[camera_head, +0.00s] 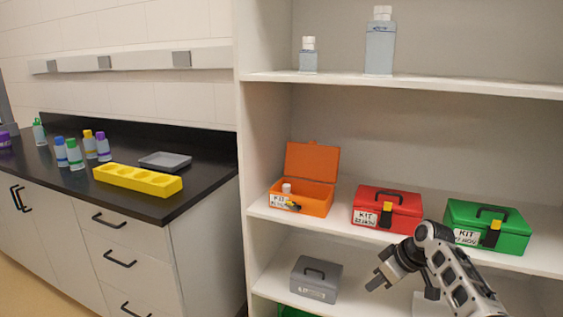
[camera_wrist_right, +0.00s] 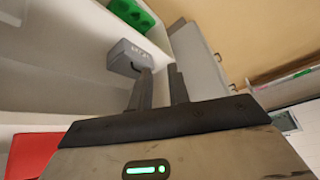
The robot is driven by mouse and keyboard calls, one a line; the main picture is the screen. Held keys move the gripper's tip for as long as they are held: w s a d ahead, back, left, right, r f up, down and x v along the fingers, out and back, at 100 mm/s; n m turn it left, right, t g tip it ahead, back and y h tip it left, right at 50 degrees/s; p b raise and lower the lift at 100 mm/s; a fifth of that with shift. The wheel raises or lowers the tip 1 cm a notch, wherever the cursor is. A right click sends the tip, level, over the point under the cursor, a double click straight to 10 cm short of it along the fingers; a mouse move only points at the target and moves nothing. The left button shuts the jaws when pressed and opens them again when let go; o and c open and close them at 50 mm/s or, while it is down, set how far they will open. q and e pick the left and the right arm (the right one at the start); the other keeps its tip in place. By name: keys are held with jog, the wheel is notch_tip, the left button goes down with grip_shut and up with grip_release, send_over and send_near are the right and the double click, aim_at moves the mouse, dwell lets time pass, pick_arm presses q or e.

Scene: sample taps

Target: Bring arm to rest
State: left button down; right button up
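My right arm comes in at the lower right of the head view. Its gripper (camera_head: 376,280) is in front of the shelf unit, right of the grey case and below the red kit box. In the right wrist view the two fingers (camera_wrist_right: 161,82) stand apart with nothing between them, so the gripper is open and empty. My left arm and gripper are not in view.
An open orange box (camera_head: 316,199), a red kit box (camera_head: 372,216) and a green kit box (camera_head: 503,236) stand on the middle shelf. A grey case (camera_head: 316,280) sits below. Left, a dark counter (camera_head: 205,190) holds bottles, a yellow rack (camera_head: 137,180) and a grey tray (camera_head: 165,160).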

jog(key=s+a+f+m+t+h, duration=0.2)
jog(key=s+a+f+t, duration=0.1)
jog(key=s+f, duration=1.15)
jog(key=s+a+r+m+t, duration=0.1)
jog(key=s+a+r, duration=0.1)
jog(key=s, duration=0.7)
jog(key=s+a+r+m+t, duration=0.2)
jog(key=s+a, duration=0.1)
jog(key=s, duration=0.6)
jog(key=shift+s+a+r+t+y, duration=0.2)
jog(key=shift+s+t+y, duration=0.1)
jog(key=shift+s, duration=0.1)
